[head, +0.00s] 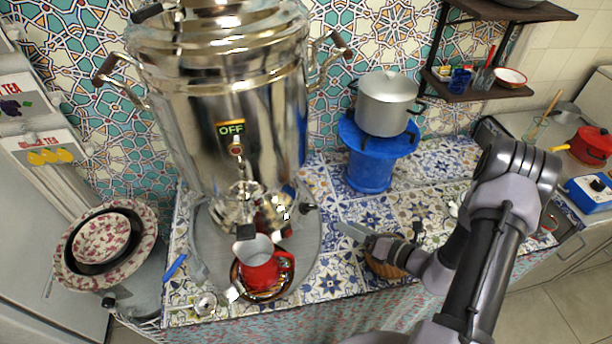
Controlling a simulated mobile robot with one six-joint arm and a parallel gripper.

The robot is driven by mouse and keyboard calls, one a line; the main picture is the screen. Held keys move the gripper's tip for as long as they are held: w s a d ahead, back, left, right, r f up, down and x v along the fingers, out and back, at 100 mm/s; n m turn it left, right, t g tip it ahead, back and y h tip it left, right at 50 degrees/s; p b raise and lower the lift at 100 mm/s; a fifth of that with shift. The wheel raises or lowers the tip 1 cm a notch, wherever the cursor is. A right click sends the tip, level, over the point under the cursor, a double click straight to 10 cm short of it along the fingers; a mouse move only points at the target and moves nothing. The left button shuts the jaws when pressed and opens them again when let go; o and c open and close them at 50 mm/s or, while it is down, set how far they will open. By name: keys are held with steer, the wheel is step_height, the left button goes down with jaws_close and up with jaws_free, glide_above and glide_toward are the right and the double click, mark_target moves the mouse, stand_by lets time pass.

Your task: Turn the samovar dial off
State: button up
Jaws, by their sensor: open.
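The large polished samovar (225,100) stands at the left of the tiled counter. Its dial (236,149) is a small knob on the front, directly below a black label reading OFF (231,129) in yellow-green letters. I cannot make out the knob's exact pointing. My gripper (354,234) is open, to the right of and lower than the dial, well apart from it. It is over the counter and points left toward the samovar's base. Nothing shows between its fingers.
A red cup (262,262) sits in front of the samovar on its grey tray (316,238). A brown bowl (385,268) lies under my gripper. A blue stand (370,168) bears a grey pot (386,102). Patterned bowls (72,268) are at left. Tiled counter shows between samovar and gripper.

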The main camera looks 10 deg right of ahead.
mark_target(314, 208)
steer(key=shift+m, duration=0.3)
steer(key=b+x, duration=0.1)
steer(key=x, duration=0.4)
steer(key=b+x, duration=0.1)
steer(key=x, duration=0.5)
steer(key=f+b+x, duration=0.1)
steer(key=x, duration=0.5)
steer(key=shift+d+b, duration=0.3)
steer(key=shift+b, duration=0.05)
steer(key=shift+c, duration=0.4)
steer(key=c, duration=1.3)
steer(key=shift+f, duration=0.1)
